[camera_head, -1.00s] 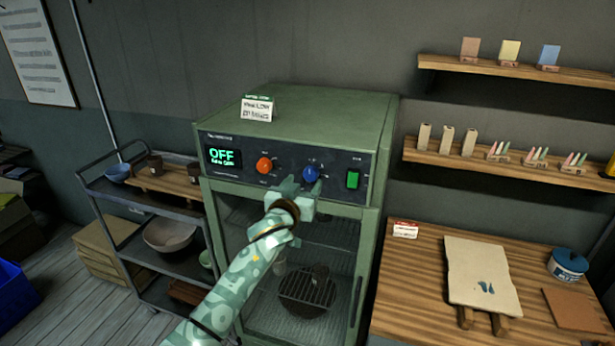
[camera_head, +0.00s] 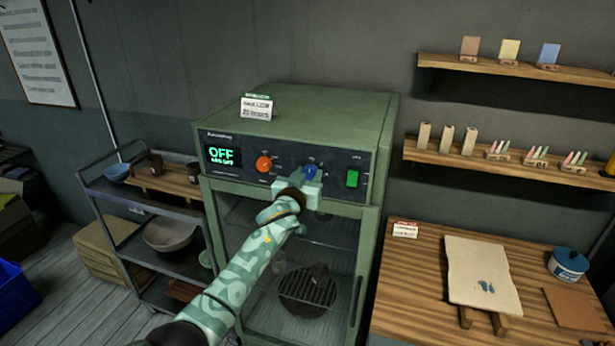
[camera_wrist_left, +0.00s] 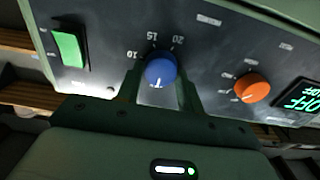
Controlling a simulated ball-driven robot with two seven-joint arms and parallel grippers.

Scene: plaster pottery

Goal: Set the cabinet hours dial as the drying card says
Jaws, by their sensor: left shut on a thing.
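The green drying cabinet (camera_head: 330,118) stands in the middle of the head view, with a dark control panel on its front. The blue dial (camera_head: 311,171) sits on that panel between the orange knob (camera_head: 264,164) and the green switch (camera_head: 352,178). My left gripper (camera_head: 309,176) is at the blue dial, its fingers shut on either side of it. In the left wrist view the blue dial (camera_wrist_left: 160,68) has a white mark pointing down the picture, with 10, 15 and 20 printed around it. A card (camera_head: 256,108) stands on the cabinet top; its writing is too small to read.
The display (camera_head: 222,156) reads OFF. A cart (camera_head: 150,200) with bowls and cups stands left of the cabinet. A wooden table (camera_head: 420,275) with a slab and a blue-lidded tub (camera_head: 569,265) is at the right. Shelves hang above it.

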